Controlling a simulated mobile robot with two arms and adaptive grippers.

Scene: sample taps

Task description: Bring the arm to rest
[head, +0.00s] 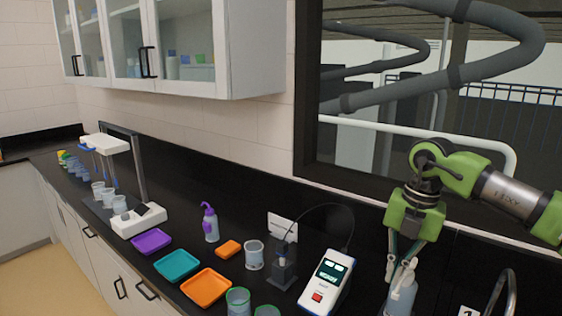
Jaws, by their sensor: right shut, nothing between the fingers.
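My right arm, green and grey, comes in from the right edge in front of the dark window frame. Its gripper (402,268) points down over the right part of the black counter. The fingers are shut with nothing held. Just below and overlapping the fingertips in the picture is a pale, bluish, bottle-like thing (401,297); I cannot tell whether they touch. My left gripper is not in view.
Near the gripper are a white meter with a red button (327,283) and a dark probe stand (284,266). A tap (510,290) rises at the lower right. Clear beakers (254,254), an orange tray (206,287), a teal tray (177,265) and a purple wash bottle (211,224) stand further left.

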